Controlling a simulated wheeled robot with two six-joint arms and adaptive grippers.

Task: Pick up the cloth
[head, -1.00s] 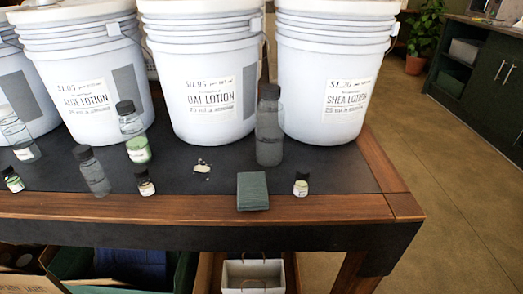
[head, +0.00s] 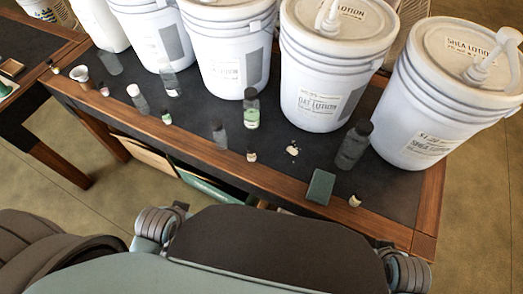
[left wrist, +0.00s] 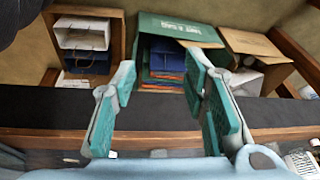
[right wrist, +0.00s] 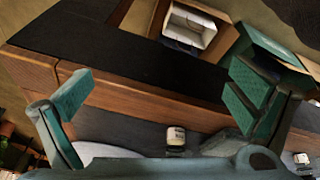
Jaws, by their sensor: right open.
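The cloth (head: 320,187) is a dark green folded rectangle lying flat near the front edge of the black-topped table, left of a small dark-capped jar (head: 354,200). In the right wrist view the same kind of jar (right wrist: 176,138) stands between my fingers, with a grey-green patch beside it that looks like the cloth, partly hidden by a finger. My right gripper (right wrist: 165,90) is open and empty over the table's front edge. My left gripper (left wrist: 160,82) is open and empty, also over the front edge. Neither gripper shows in the head view.
Large white lotion buckets (head: 325,80) line the back of the table. A green box (left wrist: 180,30) and a white bin (right wrist: 190,27) sit below the tabletop.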

